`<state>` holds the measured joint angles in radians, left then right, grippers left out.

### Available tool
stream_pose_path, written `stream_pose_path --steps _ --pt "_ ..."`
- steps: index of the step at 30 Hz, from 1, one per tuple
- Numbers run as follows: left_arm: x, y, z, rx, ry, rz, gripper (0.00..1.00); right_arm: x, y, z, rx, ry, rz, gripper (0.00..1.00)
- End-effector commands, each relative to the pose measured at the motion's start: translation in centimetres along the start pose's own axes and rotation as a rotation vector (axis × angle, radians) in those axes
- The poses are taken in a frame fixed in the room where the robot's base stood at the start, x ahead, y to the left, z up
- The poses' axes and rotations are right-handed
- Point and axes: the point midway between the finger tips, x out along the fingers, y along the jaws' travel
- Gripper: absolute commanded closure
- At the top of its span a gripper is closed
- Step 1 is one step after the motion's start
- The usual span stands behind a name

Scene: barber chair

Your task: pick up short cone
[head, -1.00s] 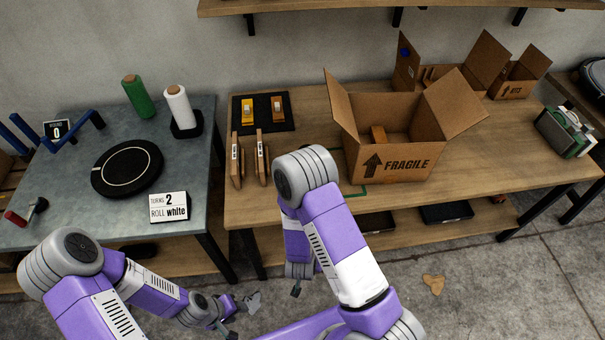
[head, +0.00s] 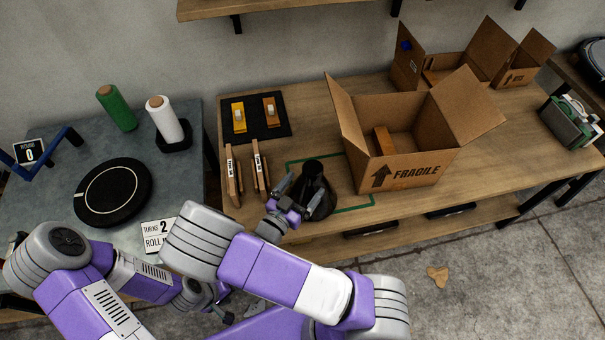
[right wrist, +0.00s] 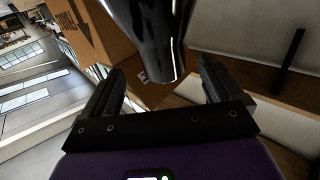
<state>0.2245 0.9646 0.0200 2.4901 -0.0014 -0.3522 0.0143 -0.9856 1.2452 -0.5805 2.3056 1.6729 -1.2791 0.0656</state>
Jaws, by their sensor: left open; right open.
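A dark, glossy cone-like object (head: 314,176), which I take to be the short cone, stands upright on the wooden table beside the FRAGILE box. In the right wrist view the dark object (right wrist: 158,40) shows between and beyond the fingers. My right gripper (head: 301,194) is open, with one finger toward each side of the object's near side. Contact cannot be told. The right gripper also shows in the right wrist view (right wrist: 160,85). My left gripper (head: 236,314) is low, in front of the tables, away from the object and partly hidden by my right arm.
The open FRAGILE box (head: 415,172) stands close to the right of the dark object. Brown upright panels (head: 233,178) stand to its left, with a black mat (head: 265,133) behind. White roll (head: 166,122) and black turntable (head: 112,193) are on the grey table.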

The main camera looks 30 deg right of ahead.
Motion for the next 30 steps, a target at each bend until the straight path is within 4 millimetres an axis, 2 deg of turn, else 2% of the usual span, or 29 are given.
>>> stream_pose_path --steps 8,18,27,30 --pt "0.3 -0.1 0.0 -0.001 -0.001 0.000 0.57 2.4 0.1 0.0 0.000 0.001 0.003 0.07" --pt "1.0 -0.4 0.0 -0.001 -0.001 0.000 0.57 7.0 0.2 -0.3 0.001 0.000 0.003 0.07" --pt "1.0 -0.4 0.0 -0.001 -0.001 0.000 0.57 7.6 0.1 -0.4 0.000 -0.002 0.000 0.07" --pt "1.0 -0.4 0.0 -0.001 0.000 0.000 0.57 7.6 0.1 -0.4 0.000 -0.002 0.000 0.21"
